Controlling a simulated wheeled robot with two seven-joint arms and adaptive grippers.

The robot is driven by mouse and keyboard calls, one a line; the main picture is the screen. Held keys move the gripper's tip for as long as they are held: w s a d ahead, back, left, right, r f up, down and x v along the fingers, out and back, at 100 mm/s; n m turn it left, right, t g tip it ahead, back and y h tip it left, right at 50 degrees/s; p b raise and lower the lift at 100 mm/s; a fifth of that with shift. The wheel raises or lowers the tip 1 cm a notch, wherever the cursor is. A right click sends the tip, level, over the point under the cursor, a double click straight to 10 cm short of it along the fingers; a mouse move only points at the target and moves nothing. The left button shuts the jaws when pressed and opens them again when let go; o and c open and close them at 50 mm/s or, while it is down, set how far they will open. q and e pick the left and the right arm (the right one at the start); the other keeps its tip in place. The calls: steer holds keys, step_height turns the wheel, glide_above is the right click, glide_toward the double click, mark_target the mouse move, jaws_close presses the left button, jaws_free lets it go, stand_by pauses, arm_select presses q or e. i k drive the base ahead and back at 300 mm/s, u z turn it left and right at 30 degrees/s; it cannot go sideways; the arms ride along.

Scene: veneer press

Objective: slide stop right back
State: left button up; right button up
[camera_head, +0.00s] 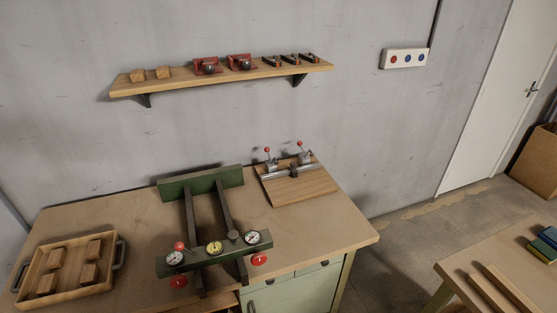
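A wooden board (298,188) lies on the bench at the back right, tilted in the picture. A grey metal rail (278,174) crosses its upper part, and a small dark block (293,171) sits on the rail near its middle; it looks like a sliding stop. Two clamps with red knobs, a left clamp (270,162) and a right clamp (303,156), stand behind the rail. Left of the board is a green press frame (203,181) with two dark bars, round gauges and red handwheels. Neither of my grippers is in view.
A wooden tray (110,283) with several small blocks stands at the bench's left. A wall shelf (222,78) holds blocks, red devices and dark clamps. A button panel (404,59) is on the wall. Bare bench top (345,232) lies right of the press; another table (510,262) stands right.

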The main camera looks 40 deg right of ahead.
mark_target(294, 172)
steer(key=z, duration=0.4)
steer(key=i, duration=0.7)
steer(key=z, duration=0.6)
